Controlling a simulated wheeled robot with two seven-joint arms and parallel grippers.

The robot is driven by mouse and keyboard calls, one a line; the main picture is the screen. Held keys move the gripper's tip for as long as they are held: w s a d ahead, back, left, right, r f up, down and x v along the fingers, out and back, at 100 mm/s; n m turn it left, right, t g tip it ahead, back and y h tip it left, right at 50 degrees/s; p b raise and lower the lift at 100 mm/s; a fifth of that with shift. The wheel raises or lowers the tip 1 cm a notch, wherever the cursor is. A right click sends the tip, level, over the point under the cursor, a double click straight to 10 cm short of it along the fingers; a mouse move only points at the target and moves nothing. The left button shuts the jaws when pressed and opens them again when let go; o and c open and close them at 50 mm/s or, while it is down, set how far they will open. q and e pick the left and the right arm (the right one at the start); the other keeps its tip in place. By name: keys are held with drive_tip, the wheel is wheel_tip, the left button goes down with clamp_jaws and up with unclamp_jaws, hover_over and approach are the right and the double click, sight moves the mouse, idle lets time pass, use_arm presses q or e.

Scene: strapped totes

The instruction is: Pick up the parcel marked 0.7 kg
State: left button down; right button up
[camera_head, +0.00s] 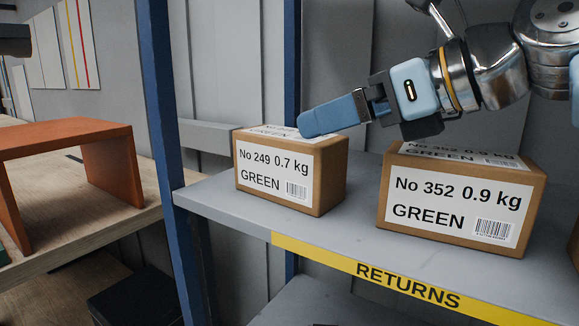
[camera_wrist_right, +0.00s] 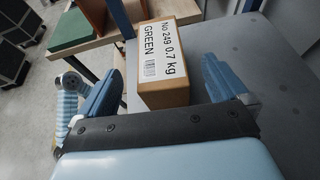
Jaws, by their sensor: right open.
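The parcel marked 0.7 kg (camera_head: 278,172) is a brown box with a white label reading "No 249 0.7 kg GREEN". It sits upright on the left part of the grey shelf (camera_head: 225,205). My right gripper (camera_head: 312,120) reaches in from the right, and its blue finger overlaps the box's top right in the head view. In the right wrist view the gripper (camera_wrist_right: 163,66) is open, with the parcel (camera_wrist_right: 172,97) ahead, in the gap between its two blue fingers. I cannot tell whether a finger touches the box. My left gripper is not recognisable in either view.
A second box (camera_head: 455,205), marked "No 352 0.9 kg GREEN", stands to the right on the same shelf. A blue post (camera_head: 160,110) rises at the shelf's left end. The front edge carries a yellow RETURNS strip (camera_head: 340,265). An orange-brown stand (camera_head: 120,165) is on a wooden table at left.

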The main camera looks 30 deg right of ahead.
sight(288, 133)
drive_tip(key=x, duration=0.7)
drive_tip(key=shift+s+r, duration=0.1)
drive_tip(key=c, duration=1.8)
clamp_jaws()
drive_tip(key=shift+r, duration=0.1)
